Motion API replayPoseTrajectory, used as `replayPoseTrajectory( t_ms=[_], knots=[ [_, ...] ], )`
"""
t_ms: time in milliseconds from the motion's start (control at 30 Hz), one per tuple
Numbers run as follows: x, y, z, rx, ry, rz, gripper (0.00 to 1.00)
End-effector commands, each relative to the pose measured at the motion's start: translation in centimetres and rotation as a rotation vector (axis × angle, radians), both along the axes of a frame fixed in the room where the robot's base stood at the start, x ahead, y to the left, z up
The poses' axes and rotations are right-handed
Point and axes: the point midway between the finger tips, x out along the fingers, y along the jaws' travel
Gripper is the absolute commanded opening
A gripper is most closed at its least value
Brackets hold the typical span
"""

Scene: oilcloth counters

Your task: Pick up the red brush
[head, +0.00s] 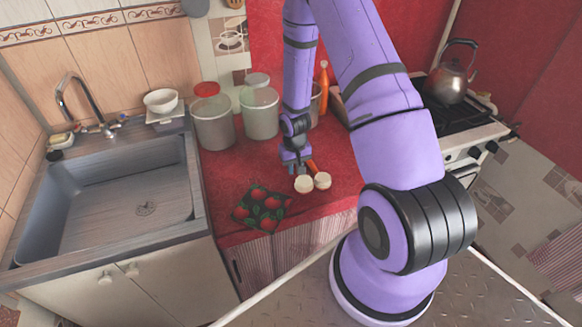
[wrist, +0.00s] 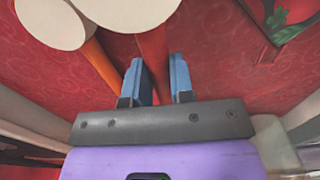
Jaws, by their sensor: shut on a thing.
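The red brush has a cream round head (head: 304,184) and a red handle (wrist: 152,45). It lies on the red counter with the head toward the front edge. My gripper (head: 297,168) is down at the counter, shut on the red handle. In the wrist view, the two blue fingers of my gripper (wrist: 156,65) stand on either side of that handle. The rest of the handle is hidden by my gripper.
An orange-handled brush (wrist: 98,62) with a cream head (head: 322,180) lies close beside. A strawberry-patterned cloth (head: 262,207) is left of them. Canisters (head: 213,130) and an orange bottle (head: 323,88) stand behind. The sink (head: 110,215) is left, the stove with kettle (head: 447,80) right.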

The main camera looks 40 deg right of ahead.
Motion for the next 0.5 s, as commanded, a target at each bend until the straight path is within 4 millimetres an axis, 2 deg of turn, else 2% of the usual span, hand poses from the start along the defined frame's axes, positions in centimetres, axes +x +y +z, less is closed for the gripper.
replayPoseTrajectory(
  t_ms=[300, 500],
  knots=[
    [-8.0, 0.6, 0.8, 0.000, 0.001, 0.001, 0.00],
    [-11.6, 0.9, 1.1, 0.000, 0.001, 0.000, 0.00]
  ],
)
